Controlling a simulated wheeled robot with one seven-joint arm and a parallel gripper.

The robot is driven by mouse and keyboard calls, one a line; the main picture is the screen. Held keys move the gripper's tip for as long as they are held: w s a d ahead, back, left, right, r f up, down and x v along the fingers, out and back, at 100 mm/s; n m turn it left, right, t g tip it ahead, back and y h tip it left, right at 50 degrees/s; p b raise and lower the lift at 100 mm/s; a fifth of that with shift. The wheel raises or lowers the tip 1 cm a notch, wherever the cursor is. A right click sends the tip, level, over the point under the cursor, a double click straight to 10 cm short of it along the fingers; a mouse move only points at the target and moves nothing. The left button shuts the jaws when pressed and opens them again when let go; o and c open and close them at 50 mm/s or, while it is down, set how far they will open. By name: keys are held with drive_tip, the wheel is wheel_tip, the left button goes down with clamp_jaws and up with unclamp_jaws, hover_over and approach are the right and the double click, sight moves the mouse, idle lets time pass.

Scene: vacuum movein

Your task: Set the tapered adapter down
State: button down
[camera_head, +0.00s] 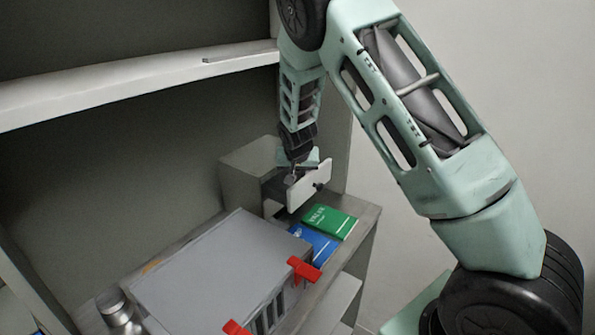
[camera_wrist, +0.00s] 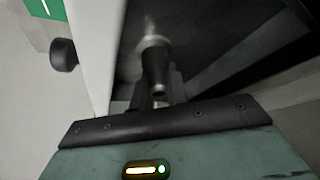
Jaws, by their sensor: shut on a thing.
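The tapered adapter (camera_wrist: 155,68) is a dark grey, narrowing tube with a lighter, wider far end in the wrist view. My gripper (camera_wrist: 162,100) is shut on its near end. In the head view my gripper (camera_head: 292,170) points down over the open drawer of a small grey drawer box (camera_head: 241,182). The white drawer front (camera_head: 309,188) has a dark knob (camera_head: 319,186). The adapter is low, within or just above the drawer; I cannot tell whether it touches the drawer floor. My fingertips are partly hidden.
A green book (camera_head: 329,221) and a blue book (camera_head: 314,243) lie in front of the drawer box. A large grey case with red latches (camera_head: 215,275) stands left of them, near a metal bottle (camera_head: 115,308). A shelf (camera_head: 140,82) runs above.

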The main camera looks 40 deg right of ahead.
drive_tip(key=c, duration=1.4)
unclamp_jaws()
drive_tip(key=shift+o, duration=0.2)
drive_tip(key=b+v, duration=0.2)
drive_tip(key=v, duration=1)
drive_tip(key=s+a+f+n+g+y, duration=0.1)
drive_tip(key=s+a+n, duration=0.1)
drive_tip(key=s+a, duration=0.3)
drive_tip(key=s+a+n+y, duration=0.2)
drive_tip(key=a, duration=0.6)
drive_tip(key=s+a+n+g, duration=0.1)
drive_tip(key=s+a+n, duration=0.2)
drive_tip(key=s, duration=0.6)
drive_tip(key=s+a+n+g, duration=0.1)
drive_tip(key=s+a+n, duration=0.3)
drive_tip(key=s, duration=0.5)
drive_tip(key=s+a+n+g+y, duration=0.1)
drive_tip(key=s+a+n+g, duration=0.1)
drive_tip(key=s+a, duration=0.4)
drive_tip(key=s+n, duration=0.1)
drive_tip(key=s, duration=0.2)
drive_tip(key=shift+s+a+n, duration=0.2)
drive_tip(key=shift+a+n, duration=0.1)
drive_tip(key=shift+n, duration=0.1)
drive_tip(key=shift+r, duration=0.1)
